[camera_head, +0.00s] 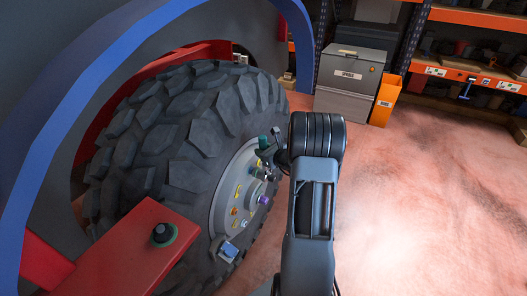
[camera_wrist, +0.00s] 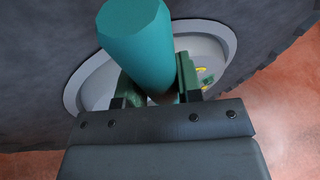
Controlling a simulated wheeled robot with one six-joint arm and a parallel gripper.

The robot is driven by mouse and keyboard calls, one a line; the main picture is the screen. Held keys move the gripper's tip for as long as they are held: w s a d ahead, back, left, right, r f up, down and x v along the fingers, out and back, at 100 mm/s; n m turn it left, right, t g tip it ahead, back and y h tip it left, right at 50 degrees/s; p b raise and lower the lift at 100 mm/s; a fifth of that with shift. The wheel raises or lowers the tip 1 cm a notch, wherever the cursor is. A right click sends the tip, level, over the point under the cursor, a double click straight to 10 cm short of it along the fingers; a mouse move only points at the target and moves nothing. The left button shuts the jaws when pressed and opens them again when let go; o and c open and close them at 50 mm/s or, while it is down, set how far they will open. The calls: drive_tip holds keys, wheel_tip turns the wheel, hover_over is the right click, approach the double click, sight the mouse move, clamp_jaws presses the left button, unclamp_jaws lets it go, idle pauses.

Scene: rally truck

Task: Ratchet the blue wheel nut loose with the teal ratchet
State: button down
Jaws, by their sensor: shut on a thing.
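The teal ratchet (camera_wrist: 140,50) stands between my gripper's fingers in the wrist view, its handle end toward the camera. My gripper (camera_wrist: 155,95) is shut on it. In the head view my gripper (camera_head: 272,157) is beside the upper part of the wheel hub (camera_head: 222,205), with a bit of the teal ratchet (camera_head: 263,142) showing. The blue wheel nut (camera_head: 228,249) appears as a blue piece at the bottom of the hub, well below my gripper. The ratchet's working end is hidden, so I cannot tell what it touches.
The big knobbly tyre (camera_head: 165,140) surrounds the hub. A red beam (camera_head: 130,250) with a dark knob (camera_head: 163,233) juts out at the lower left. A grey cabinet (camera_head: 350,75), an orange bin (camera_head: 386,100) and shelves stand behind. The floor (camera_head: 430,210) at right is clear.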

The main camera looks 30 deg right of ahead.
drive_tip(key=shift+w+a+b, duration=0.25)
drive_tip(key=shift+w+b, duration=0.05)
drive_tip(key=shift+w, duration=0.25)
idle(0.4)
drive_tip(key=shift+w+a, duration=0.1)
drive_tip(key=shift+w, duration=0.15)
drive_tip(key=shift+w+a, duration=0.1)
drive_tip(key=shift+w, duration=0.05)
drive_tip(key=c, duration=1.4)
unclamp_jaws()
clamp_jaws()
